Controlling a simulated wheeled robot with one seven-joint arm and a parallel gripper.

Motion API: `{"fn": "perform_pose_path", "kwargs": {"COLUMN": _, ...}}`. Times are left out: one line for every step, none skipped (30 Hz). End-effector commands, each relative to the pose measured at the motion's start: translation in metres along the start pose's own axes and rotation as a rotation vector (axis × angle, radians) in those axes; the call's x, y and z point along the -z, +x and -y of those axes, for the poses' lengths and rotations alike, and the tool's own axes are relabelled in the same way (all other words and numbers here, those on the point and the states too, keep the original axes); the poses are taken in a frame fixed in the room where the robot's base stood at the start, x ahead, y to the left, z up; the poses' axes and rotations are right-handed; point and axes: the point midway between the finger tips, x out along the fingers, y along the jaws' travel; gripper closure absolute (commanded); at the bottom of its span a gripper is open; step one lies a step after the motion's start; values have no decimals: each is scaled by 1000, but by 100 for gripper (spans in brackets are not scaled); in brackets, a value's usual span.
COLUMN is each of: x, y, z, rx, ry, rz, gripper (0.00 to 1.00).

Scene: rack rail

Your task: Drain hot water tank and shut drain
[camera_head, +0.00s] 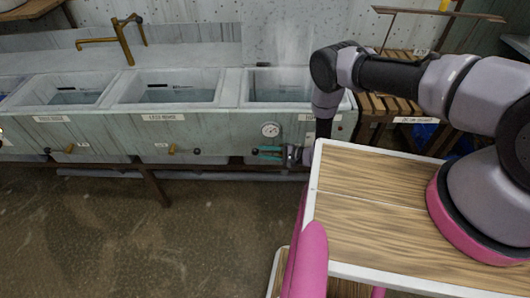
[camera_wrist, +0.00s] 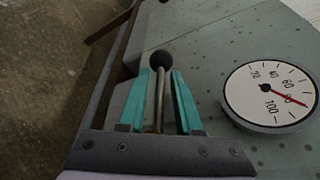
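The rightmost tank (camera_head: 290,106) of a grey sink row holds liquid under a faint pale haze; its label is partly hidden by my arm. A round dial gauge (camera_head: 270,129) is on its front. In the wrist view the gauge (camera_wrist: 270,95) has its red needle near 80. A drain lever with a metal stem and black ball knob (camera_wrist: 161,62) shows there too. My gripper (camera_head: 268,152) is low at this tank's front. Its teal fingers (camera_wrist: 160,82) stand on either side of the stem, with visible gaps. The drain outlet is hidden.
Two more tanks, the middle (camera_head: 170,99) and left (camera_head: 68,104), have brass valves below with black-knobbed levers. A wood-topped cart with pale edges (camera_head: 375,180) fills the right foreground under my arm. A slatted wooden bench (camera_head: 398,103) stands at right. The floor (camera_head: 110,235) at left is clear.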

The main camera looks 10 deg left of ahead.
Motion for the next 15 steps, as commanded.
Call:
{"fn": "perform_pose_path", "kwargs": {"x": 0, "y": 0, "z": 0, "rx": 0, "ry": 0, "rz": 0, "gripper": 100}}
{"fn": "perform_pose_path", "kwargs": {"x": 0, "y": 0, "z": 0, "rx": 0, "ry": 0, "rz": 0, "gripper": 100}}
{"fn": "perform_pose_path", "kwargs": {"x": 0, "y": 0, "z": 0, "rx": 0, "ry": 0, "rz": 1, "gripper": 100}}
{"fn": "perform_pose_path", "kwargs": {"x": 0, "y": 0, "z": 0, "rx": 0, "ry": 0, "rz": 1, "gripper": 100}}
{"fn": "perform_pose_path", "kwargs": {"x": -1, "y": 0, "z": 0, "rx": 0, "ry": 0, "rz": 1, "gripper": 100}}
{"fn": "perform_pose_path", "kwargs": {"x": -1, "y": 1, "z": 0, "rx": 0, "ry": 0, "rz": 2, "gripper": 100}}
{"fn": "perform_pose_path", "kwargs": {"x": -2, "y": 1, "z": 0, "rx": -1, "ry": 0, "rz": 3, "gripper": 100}}
{"fn": "perform_pose_path", "kwargs": {"x": -2, "y": 1, "z": 0, "rx": -1, "ry": 0, "rz": 4, "gripper": 100}}
{"fn": "perform_pose_path", "kwargs": {"x": -2, "y": 2, "z": 0, "rx": -1, "ry": 0, "rz": 5, "gripper": 100}}
{"fn": "perform_pose_path", "kwargs": {"x": -3, "y": 2, "z": 0, "rx": -1, "ry": 0, "rz": 6, "gripper": 100}}
{"fn": "perform_pose_path", "kwargs": {"x": -3, "y": 2, "z": 0, "rx": -1, "ry": 0, "rz": 6, "gripper": 100}}
{"fn": "perform_pose_path", "kwargs": {"x": -3, "y": 2, "z": 0, "rx": -1, "ry": 0, "rz": 7, "gripper": 100}}
{"fn": "perform_pose_path", "kwargs": {"x": -4, "y": 2, "z": 0, "rx": -1, "ry": 0, "rz": 8, "gripper": 100}}
{"fn": "perform_pose_path", "kwargs": {"x": -4, "y": 3, "z": -1, "rx": -1, "ry": 0, "rz": 9, "gripper": 100}}
{"fn": "perform_pose_path", "kwargs": {"x": -4, "y": 3, "z": -1, "rx": -2, "ry": 0, "rz": 9, "gripper": 100}}
